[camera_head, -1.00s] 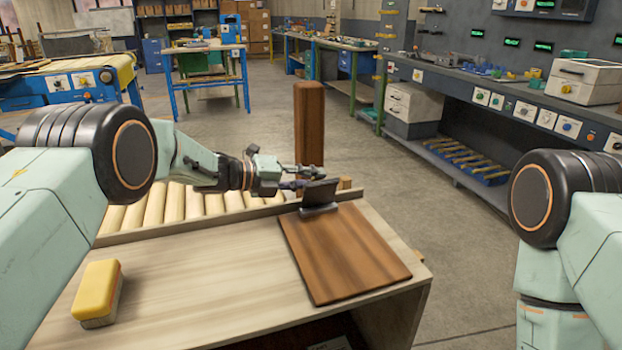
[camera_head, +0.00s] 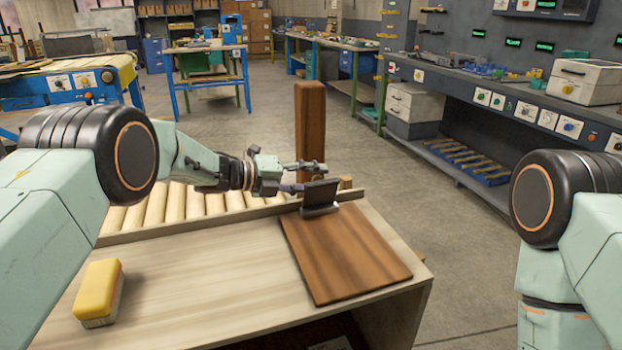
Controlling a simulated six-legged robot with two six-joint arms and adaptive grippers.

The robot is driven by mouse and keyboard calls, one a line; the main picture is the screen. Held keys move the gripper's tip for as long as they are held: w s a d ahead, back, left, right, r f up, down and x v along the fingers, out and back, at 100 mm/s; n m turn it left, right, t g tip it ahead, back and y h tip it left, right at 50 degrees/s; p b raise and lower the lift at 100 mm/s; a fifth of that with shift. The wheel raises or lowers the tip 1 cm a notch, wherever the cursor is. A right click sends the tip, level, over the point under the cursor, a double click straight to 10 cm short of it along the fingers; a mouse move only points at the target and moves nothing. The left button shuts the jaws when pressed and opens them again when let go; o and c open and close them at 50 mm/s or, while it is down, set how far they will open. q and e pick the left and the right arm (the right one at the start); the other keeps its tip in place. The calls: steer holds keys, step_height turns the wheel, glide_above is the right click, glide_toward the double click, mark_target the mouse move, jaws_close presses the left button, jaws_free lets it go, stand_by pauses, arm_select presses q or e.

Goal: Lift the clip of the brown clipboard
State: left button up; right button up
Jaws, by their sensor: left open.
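The brown clipboard (camera_head: 350,262) lies flat on the right part of the pale wooden table (camera_head: 190,275). Its dark clip (camera_head: 320,195) is at the board's far edge, with its plate standing up at a steep angle. My left gripper (camera_head: 308,178) comes in from the left and is open, just behind and left of the clip plate. The plate hides part of the fingers, so I cannot tell whether they touch it. My right arm shows at the right edge, and its gripper is out of view.
A yellow-topped brush or block (camera_head: 99,290) lies at the table's front left. A tall brown wooden post (camera_head: 310,125) stands behind the clip. Pale rollers (camera_head: 160,205) run along the table's far side behind a low rail. The table's middle is clear.

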arm_select(q)
steer(key=shift+a, duration=0.1)
steer(key=v, duration=1.2)
